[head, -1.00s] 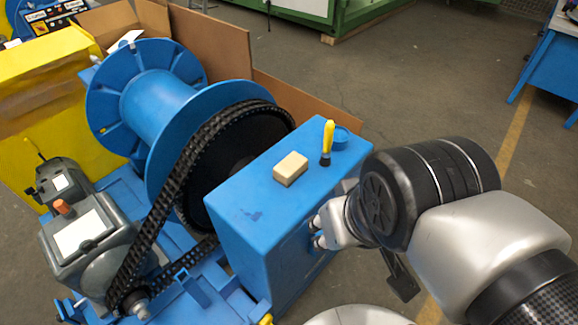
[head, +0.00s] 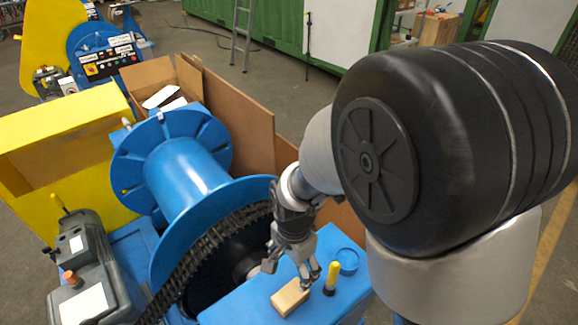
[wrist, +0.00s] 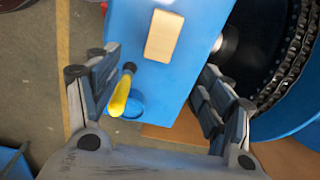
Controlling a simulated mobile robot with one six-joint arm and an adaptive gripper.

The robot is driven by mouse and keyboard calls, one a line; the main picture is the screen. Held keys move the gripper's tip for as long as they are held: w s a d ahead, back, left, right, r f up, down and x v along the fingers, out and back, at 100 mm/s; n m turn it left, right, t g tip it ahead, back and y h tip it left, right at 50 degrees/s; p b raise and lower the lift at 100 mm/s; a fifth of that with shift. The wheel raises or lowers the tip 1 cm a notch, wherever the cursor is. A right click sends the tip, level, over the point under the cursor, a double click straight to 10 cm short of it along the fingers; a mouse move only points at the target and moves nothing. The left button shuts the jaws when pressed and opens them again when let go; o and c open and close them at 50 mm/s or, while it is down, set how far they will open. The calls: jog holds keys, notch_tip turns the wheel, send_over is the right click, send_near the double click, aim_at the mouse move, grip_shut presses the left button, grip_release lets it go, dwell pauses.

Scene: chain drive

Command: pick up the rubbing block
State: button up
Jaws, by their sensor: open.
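The rubbing block, a tan rectangular block (head: 290,298), lies on the blue box top (head: 243,308) near the chain wheel. In the wrist view the block (wrist: 164,36) lies beyond the fingertips, a little above the middle of the picture. My gripper (head: 287,268) is open and empty above the block, pointing down; in the wrist view its two fingers (wrist: 150,78) spread wide on either side. A yellow-handled brush (head: 332,278) stands upright to the right of the block; in the wrist view the yellow handle (wrist: 120,97) is close to the left finger.
A round blue recess or dish (head: 346,259) is behind the brush. The black chain (head: 205,250) and blue spool (head: 185,175) stand left of the box. Cardboard sheets (head: 232,110) rise behind. Open floor lies beyond them.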

jog(key=b, duration=0.3)
send_over(291, 294)
notch_tip(291, 294, down, 13)
jog(key=shift+s+r, duration=0.15)
jog(key=shift+r, duration=0.05)
jog(key=shift+w+f+b, duration=0.2)
jog(key=shift+f+b, duration=0.8)
jog(key=shift+f, duration=1.9)
jog(key=c, duration=1.2)
